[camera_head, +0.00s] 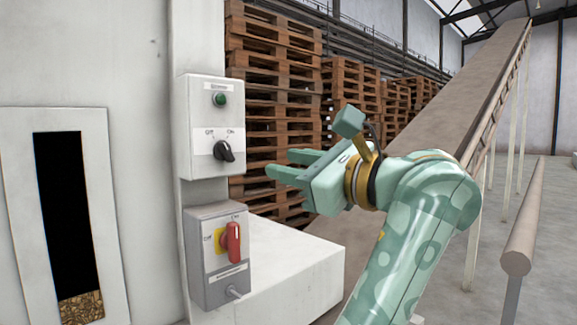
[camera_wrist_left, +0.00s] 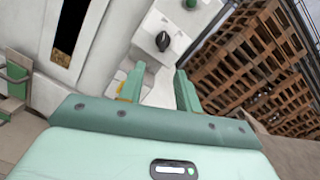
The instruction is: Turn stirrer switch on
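A grey upper switch box (camera_head: 206,172) on the white post carries a black rotary knob (camera_head: 223,151) marked Off at left and On at right. The knob's grip looks slanted, upper left to lower right. A dark green lamp (camera_head: 220,99) sits above it; the nameplate is too small to read. In the left wrist view the knob (camera_wrist_left: 163,41) and lamp (camera_wrist_left: 190,3) lie beyond the fingers. My left gripper (camera_head: 279,164) is open and empty, right of the knob and apart from it, fingers pointing left. It also shows in the wrist view (camera_wrist_left: 160,75). My right gripper is out of view.
Below is a second grey box (camera_head: 203,290) with a red handle (camera_head: 234,242) upright on a yellow plate, towards On. A white block (camera_head: 300,268) stands beside it. Stacked pallets (camera_head: 272,70) and a sloping conveyor (camera_head: 440,95) are behind. A dark window (camera_head: 65,215) shows pellets at left.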

